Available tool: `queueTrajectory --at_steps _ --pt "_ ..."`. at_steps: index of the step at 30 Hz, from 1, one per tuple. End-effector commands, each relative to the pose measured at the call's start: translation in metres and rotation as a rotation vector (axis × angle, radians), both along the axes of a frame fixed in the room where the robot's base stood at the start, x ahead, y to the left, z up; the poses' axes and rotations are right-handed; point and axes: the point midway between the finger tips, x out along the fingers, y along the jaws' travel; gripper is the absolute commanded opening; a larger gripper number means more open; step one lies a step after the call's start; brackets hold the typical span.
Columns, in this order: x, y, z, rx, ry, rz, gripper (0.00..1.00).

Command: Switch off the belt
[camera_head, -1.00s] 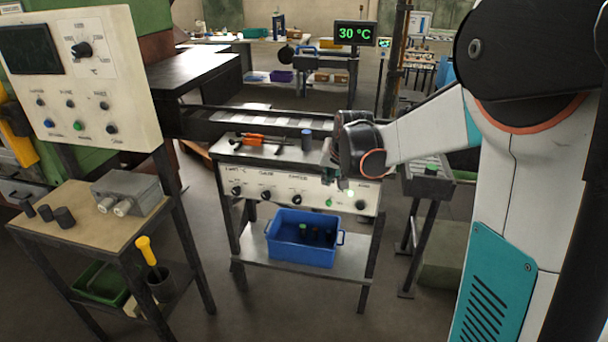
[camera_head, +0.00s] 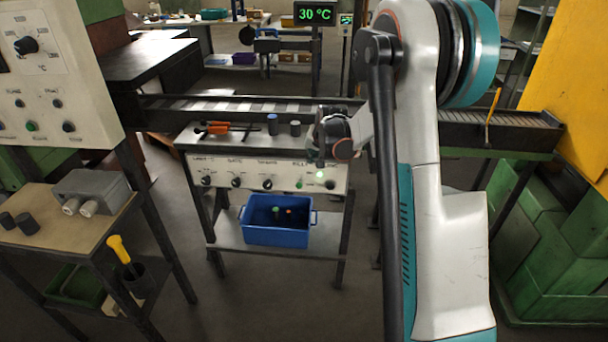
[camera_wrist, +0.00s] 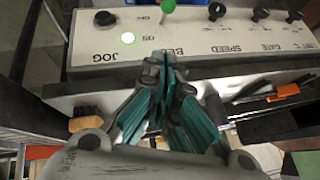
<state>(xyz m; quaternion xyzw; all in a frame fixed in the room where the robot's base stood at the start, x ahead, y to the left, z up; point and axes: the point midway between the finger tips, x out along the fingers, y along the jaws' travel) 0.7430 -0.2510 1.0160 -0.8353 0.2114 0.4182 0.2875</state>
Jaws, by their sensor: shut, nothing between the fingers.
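The control panel (camera_head: 265,173) is a pale box front with a row of black knobs, under a shelf top beside the conveyor. In the wrist view the panel (camera_wrist: 100,50) appears upside down. There, a green-tipped switch lever (camera_wrist: 168,7) sits at the "BELT" label. A lit green lamp (camera_wrist: 128,38) and a black "JOG" button (camera_wrist: 104,18) are beside it. My gripper (camera_wrist: 166,66) is shut and empty, its tips just in front of the panel near the belt lever, apart from it in the picture. In the head view my gripper (camera_head: 318,158) hides part of the panel's right end.
The conveyor (camera_head: 250,104) runs behind the panel. A blue crate (camera_head: 277,222) stands on the lower shelf. A side table (camera_head: 60,225) is at left; green blocks (camera_head: 560,250) are at right.

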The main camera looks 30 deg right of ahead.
Motion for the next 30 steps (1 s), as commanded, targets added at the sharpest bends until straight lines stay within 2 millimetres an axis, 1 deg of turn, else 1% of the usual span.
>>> queueTrajectory --at_steps 4,7,20,24,27,30 --pt "0.004 -0.001 -0.007 -0.001 0.000 0.001 0.00" --pt "0.012 -0.002 -0.018 -0.001 0.000 0.001 0.00" --pt "0.058 -0.011 -0.087 -0.001 0.000 0.001 0.00" --pt "0.056 -0.002 -0.105 -0.001 0.000 0.001 0.00" --pt "0.056 0.002 -0.113 -0.001 0.000 0.002 0.00" --pt "0.056 0.004 -0.118 -0.001 0.000 0.002 0.00"
